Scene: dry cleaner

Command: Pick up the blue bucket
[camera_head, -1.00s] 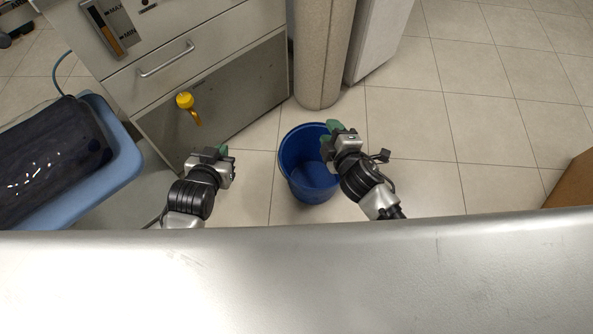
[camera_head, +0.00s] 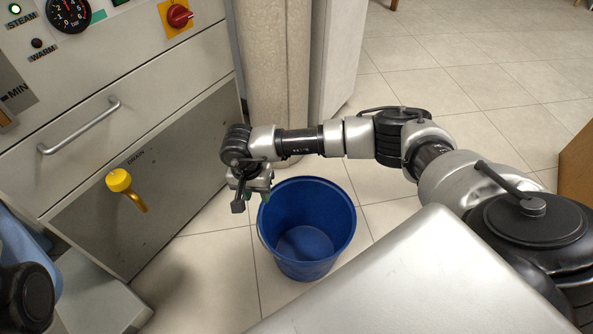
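The blue bucket (camera_head: 307,258) stands upright on the tiled floor in the middle of the head view. It looks empty, and its open top faces up. My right arm comes in from the right across the far side of the bucket. My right gripper (camera_head: 256,198) points down at the bucket's left rim and overlaps it in the picture.
A grey machine with a drawer handle (camera_head: 78,127) and a yellow drain valve (camera_head: 120,182) stands to the left. A beige column (camera_head: 275,70) rises behind the bucket. A brown box (camera_head: 577,165) is at the right edge. Tiled floor is free at the back right.

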